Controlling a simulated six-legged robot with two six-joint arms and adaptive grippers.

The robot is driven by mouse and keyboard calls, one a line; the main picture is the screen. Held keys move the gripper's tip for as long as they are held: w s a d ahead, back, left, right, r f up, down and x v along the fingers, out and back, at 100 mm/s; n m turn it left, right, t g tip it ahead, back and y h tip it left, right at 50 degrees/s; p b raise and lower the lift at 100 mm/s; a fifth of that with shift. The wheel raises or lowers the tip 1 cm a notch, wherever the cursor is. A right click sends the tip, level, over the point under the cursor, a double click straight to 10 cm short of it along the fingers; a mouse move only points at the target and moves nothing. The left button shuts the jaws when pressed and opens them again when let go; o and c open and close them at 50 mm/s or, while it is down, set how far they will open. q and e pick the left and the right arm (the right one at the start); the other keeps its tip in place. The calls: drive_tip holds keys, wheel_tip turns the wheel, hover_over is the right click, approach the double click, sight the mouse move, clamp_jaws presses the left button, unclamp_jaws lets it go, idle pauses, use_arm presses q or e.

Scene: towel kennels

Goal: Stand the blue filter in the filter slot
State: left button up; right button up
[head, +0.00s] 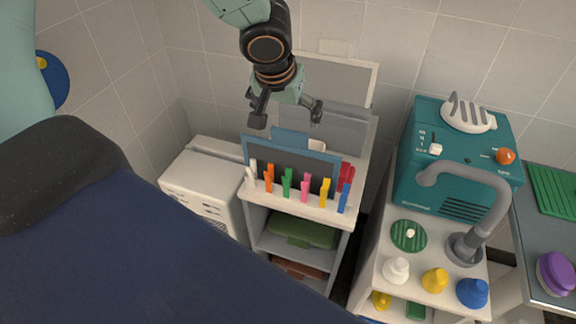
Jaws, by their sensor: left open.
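A blue-framed panel with a dark face, which looks like the blue filter (331,157), stands upright on top of a narrow light cabinet (252,203). A blue tab sticks up from its top edge. A row of coloured clips hides part of its lower face. My left gripper (288,115) hangs above the panel with its fingers spread and nothing between them. It appears apart from the tab. I cannot make out which part is the filter slot. My right gripper is not in view.
A grey panel (345,80) stands behind my gripper against the tiled wall. A white box (190,190) is at the left. Green and brown items lie on the cabinet's shelves.

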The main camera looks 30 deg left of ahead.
sight(289, 132)
use_arm(q)
drive_tip(key=shift+b+x, duration=0.45)
drive_tip(key=shift+x, duration=0.9)
drive_tip(key=x, duration=0.3)
drive_tip(key=b+x, duration=0.1)
drive_tip(key=x, duration=0.1)
drive_tip(key=shift+s+f, duration=0.1)
drive_tip(key=shift+s, duration=0.2)
drive_tip(key=c, duration=1.6)
